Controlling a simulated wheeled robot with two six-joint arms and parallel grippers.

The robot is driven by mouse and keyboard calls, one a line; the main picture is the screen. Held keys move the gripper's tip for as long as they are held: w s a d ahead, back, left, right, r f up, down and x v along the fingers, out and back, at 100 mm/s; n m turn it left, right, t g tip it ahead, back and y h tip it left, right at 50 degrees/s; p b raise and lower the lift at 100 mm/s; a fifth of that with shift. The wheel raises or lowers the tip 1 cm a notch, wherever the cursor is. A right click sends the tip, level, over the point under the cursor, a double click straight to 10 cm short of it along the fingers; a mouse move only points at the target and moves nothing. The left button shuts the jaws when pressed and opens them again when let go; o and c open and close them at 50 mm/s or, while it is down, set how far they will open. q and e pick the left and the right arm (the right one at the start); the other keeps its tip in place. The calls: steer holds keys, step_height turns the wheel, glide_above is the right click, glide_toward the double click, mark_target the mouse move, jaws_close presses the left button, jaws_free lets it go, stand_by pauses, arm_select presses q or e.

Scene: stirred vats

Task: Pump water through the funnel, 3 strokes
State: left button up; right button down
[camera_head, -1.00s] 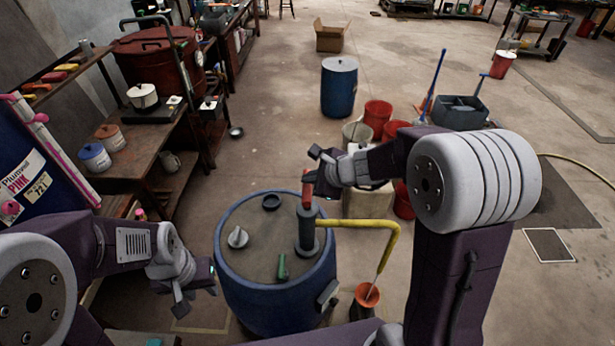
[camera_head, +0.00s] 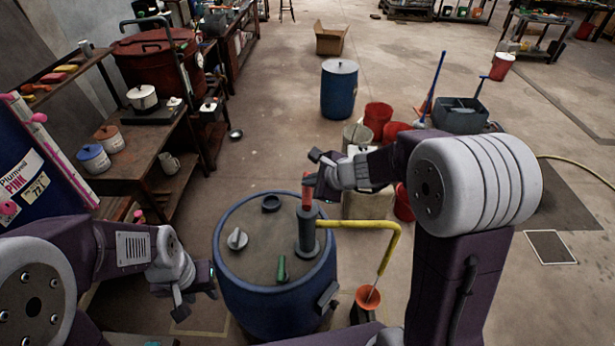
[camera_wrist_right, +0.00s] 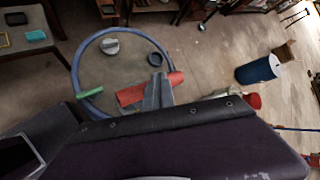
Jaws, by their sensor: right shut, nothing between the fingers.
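A blue drum (camera_head: 268,300) stands in front of me, and a dark grey pump (camera_head: 307,232) with a red handle (camera_head: 307,198) rises from its lid. A yellow spout (camera_head: 360,225) bends from the pump down over an orange funnel (camera_head: 368,297). A thin pale line runs from the spout's end into the funnel. My right gripper (camera_head: 317,178) is shut with nothing between its fingers, right by the top of the red handle. In the right wrist view the fingers (camera_wrist_right: 159,90) overlap the handle (camera_wrist_right: 131,95); I cannot tell if they touch. My left gripper (camera_head: 196,296) is open and empty, left of the drum.
The lid carries a grey cap (camera_head: 237,239), a black ring (camera_head: 271,203) and a green piece (camera_head: 282,268). A workbench (camera_head: 150,150) with pots stands left. Red buckets (camera_head: 378,113) and pale containers lie beyond my right gripper. The floor between the bench and drum is open.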

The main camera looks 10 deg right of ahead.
mark_target(310, 191)
steer(key=shift+f+b, duration=1.85)
steer(key=shift+f, duration=0.05)
stand_by(1.2)
steer(key=shift+r, duration=0.1)
steer(key=shift+w+r+p, duration=0.1)
steer(key=shift+r+p, duration=3.5)
steer(key=shift+r, duration=0.35)
step_height(310, 191, up, 6)
steer(key=p, duration=0.5)
